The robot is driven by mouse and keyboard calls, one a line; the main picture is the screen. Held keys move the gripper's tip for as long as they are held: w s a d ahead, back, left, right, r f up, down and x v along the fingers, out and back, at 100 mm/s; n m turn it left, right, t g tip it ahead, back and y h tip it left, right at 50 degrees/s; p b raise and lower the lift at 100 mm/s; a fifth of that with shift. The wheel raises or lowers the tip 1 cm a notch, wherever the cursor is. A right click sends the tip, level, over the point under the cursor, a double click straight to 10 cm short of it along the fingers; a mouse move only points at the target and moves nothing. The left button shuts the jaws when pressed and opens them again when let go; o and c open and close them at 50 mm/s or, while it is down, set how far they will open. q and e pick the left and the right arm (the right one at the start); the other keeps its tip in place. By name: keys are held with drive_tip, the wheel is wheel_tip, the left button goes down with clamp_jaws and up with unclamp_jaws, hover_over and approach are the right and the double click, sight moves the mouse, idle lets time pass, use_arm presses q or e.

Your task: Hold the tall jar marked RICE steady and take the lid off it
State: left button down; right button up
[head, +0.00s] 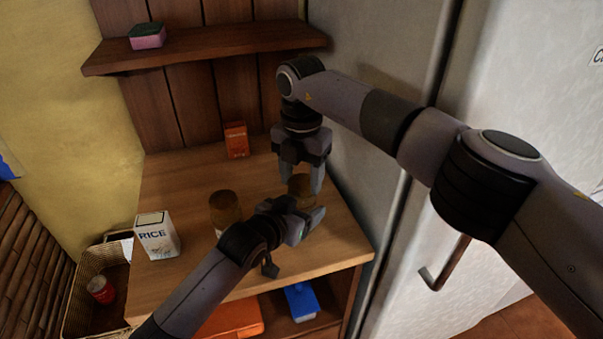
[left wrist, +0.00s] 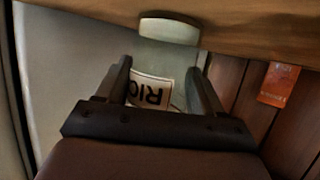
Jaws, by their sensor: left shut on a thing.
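The tall jar (left wrist: 150,92) is between the fingers of my left gripper (left wrist: 160,85) in the left wrist view. Its label shows upside down as "RIC"; the rest is hidden. In the head view its brown lid (head: 301,186) shows at the counter's right side, and the body is mostly hidden by my grippers. My left gripper (head: 306,226) is shut on the jar from the front. My right gripper (head: 302,178) points down at the lid, its fingers apart on either side. Whether they press on the lid I cannot tell.
A second brown-lidded jar (head: 225,207) stands left of the held jar. A white RICE carton (head: 157,236) stands at the counter's left. An orange box (head: 236,140) is at the back. A grey fridge (head: 400,75) borders the right side. A shelf (head: 210,48) hangs above.

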drive_tip(key=n, duration=0.5)
drive_tip(key=shift+c, duration=0.2)
drive_tip(key=n, duration=0.5)
drive_tip(key=o, duration=1.1)
drive_tip(key=shift+c, duration=0.2)
drive_tip(key=shift+o, duration=0.5)
drive_tip(key=shift+a, duration=0.15)
